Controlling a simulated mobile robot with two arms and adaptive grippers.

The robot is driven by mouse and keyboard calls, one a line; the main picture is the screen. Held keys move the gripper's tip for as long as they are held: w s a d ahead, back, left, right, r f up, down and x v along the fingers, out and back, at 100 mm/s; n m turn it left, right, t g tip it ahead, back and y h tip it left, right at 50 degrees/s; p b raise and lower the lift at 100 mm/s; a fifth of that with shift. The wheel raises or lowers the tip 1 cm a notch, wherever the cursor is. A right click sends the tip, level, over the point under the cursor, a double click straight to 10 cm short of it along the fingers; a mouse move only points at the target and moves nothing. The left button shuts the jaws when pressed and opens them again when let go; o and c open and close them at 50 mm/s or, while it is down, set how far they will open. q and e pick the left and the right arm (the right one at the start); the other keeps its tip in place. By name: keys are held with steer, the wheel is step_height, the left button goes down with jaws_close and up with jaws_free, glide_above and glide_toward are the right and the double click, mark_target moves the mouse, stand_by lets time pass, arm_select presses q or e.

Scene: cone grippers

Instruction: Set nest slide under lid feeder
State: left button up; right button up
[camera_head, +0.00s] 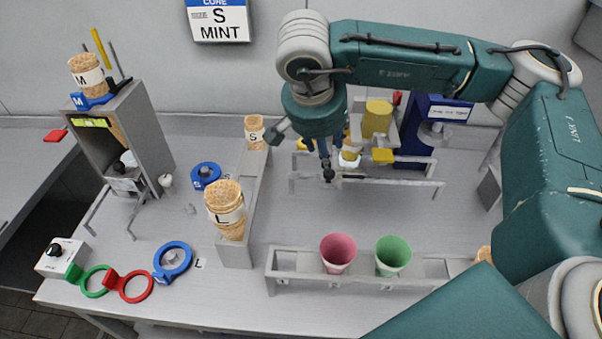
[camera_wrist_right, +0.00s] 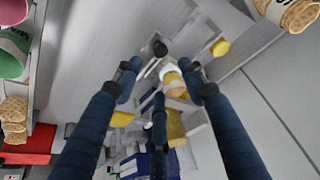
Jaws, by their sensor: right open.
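The lid station stands at the back right, with a yellow cylinder (camera_head: 377,117) that looks like the lid feeder, beside a blue housing (camera_head: 418,138). In front of it runs a grey rail (camera_head: 400,182). A white round nest (camera_head: 349,158) with yellow in it sits by the rail, left of the cylinder; it appears to be the nest slide. It also shows in the right wrist view (camera_wrist_right: 172,79), near a dark knob (camera_wrist_right: 160,48). My right gripper (camera_head: 327,163) points down above the rail's left part, fingers apart and empty. Contact with the knob cannot be told. My left gripper is out of view.
A rack (camera_head: 305,263) at the front holds a pink cup (camera_head: 338,252) and a green cup (camera_head: 393,256). Cones stand in a holder (camera_head: 238,246) to the left. Blue, red and green rings lie at the front left. Free table lies between rail and rack.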

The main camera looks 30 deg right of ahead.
steer(key=p, duration=0.2)
glide_above(328, 175)
steer(key=a, duration=0.1)
step_height(328, 175, down, 5)
steer(key=x, duration=0.3)
steer(key=shift+s+f, duration=0.35)
steer(key=shift+f, duration=0.1)
steer(key=shift+w+d+f+p, duration=0.15)
steer(key=shift+f+p, duration=0.2)
steer(key=shift+f, duration=0.3)
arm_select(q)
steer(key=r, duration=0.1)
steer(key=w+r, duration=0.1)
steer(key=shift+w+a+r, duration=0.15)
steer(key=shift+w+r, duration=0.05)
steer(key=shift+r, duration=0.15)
arm_select(e)
jaws_close()
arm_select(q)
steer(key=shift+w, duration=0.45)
arm_select(e)
steer(key=shift+r, duration=0.1)
